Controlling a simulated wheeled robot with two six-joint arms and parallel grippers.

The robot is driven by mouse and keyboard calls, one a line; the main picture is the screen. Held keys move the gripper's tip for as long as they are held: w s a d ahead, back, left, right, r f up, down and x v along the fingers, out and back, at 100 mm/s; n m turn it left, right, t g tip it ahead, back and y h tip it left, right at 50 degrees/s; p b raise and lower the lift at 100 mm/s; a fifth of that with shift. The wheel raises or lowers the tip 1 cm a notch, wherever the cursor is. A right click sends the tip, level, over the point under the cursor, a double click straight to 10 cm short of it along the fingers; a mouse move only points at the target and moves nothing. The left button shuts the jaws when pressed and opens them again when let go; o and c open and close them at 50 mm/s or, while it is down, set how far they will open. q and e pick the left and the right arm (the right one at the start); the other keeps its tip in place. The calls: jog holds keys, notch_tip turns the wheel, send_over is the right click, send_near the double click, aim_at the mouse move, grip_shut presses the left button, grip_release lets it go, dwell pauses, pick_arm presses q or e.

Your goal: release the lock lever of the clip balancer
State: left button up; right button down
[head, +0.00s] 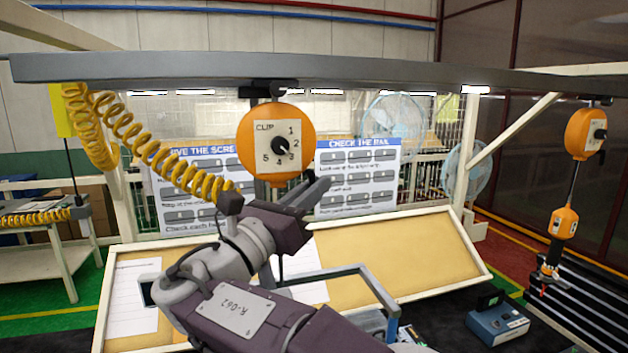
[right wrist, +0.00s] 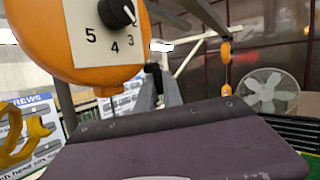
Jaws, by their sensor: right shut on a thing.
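The clip balancer (head: 276,144) is a round orange body hanging from the overhead rail, with a pale "CLIP" plate and a black numbered dial (head: 281,147). In the right wrist view the balancer (right wrist: 75,75) fills the upper left, very close. My right gripper (head: 306,198) is just below and in front of the balancer's lower right side. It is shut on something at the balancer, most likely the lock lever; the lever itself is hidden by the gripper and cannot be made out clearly. My left gripper is not in view.
The grey overhead rail (head: 400,72) runs across above. A yellow coiled hose (head: 150,150) hangs at the left. A second orange balancer (head: 580,135) hangs at the right with a tool below. A tilted tan board (head: 420,250) and a blue-grey device (head: 497,325) stand below.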

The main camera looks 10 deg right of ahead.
jog(key=shift+a+r+m+p, duration=0.15)
jog(key=shift+r+m+p, duration=0.15)
jog(key=shift+p, duration=0.05)
jog(key=shift+f+g, duration=0.2)
jog(key=shift+g, duration=0.1)
jog(key=shift+f, duration=0.15)
jog(key=c, duration=1.6)
grip_release()
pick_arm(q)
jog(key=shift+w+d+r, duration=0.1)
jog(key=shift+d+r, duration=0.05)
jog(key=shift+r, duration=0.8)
pick_arm(e)
jog(key=shift+o, duration=0.6)
jog(key=shift+w, duration=0.1)
jog(key=shift+f, duration=0.1)
